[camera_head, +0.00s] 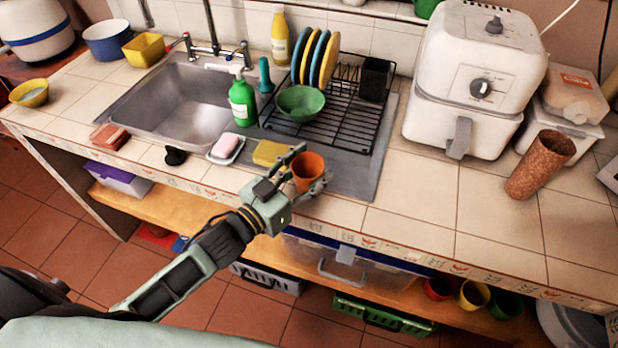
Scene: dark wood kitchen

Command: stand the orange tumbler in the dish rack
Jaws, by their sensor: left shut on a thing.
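The orange tumbler (307,171) is held by my left gripper (310,172), with a finger on each side of it. It looks upright, its open mouth facing up, over the front part of the grey drainboard near the counter's front edge. I cannot tell whether its base touches the surface. The black wire dish rack (335,122) is behind it, on the drainboard. Several blue and yellow plates (315,58) stand at the rack's back left. A green bowl (301,103) lies at its left front. A dark holder (376,79) is at its back right. My right gripper is not in view.
A yellow sponge (269,152) and a soap dish (226,149) lie left of the tumbler. A green soap bottle (242,101) stands by the sink (180,100). A white air fryer (470,80) is right of the rack. The rack's front right is bare.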

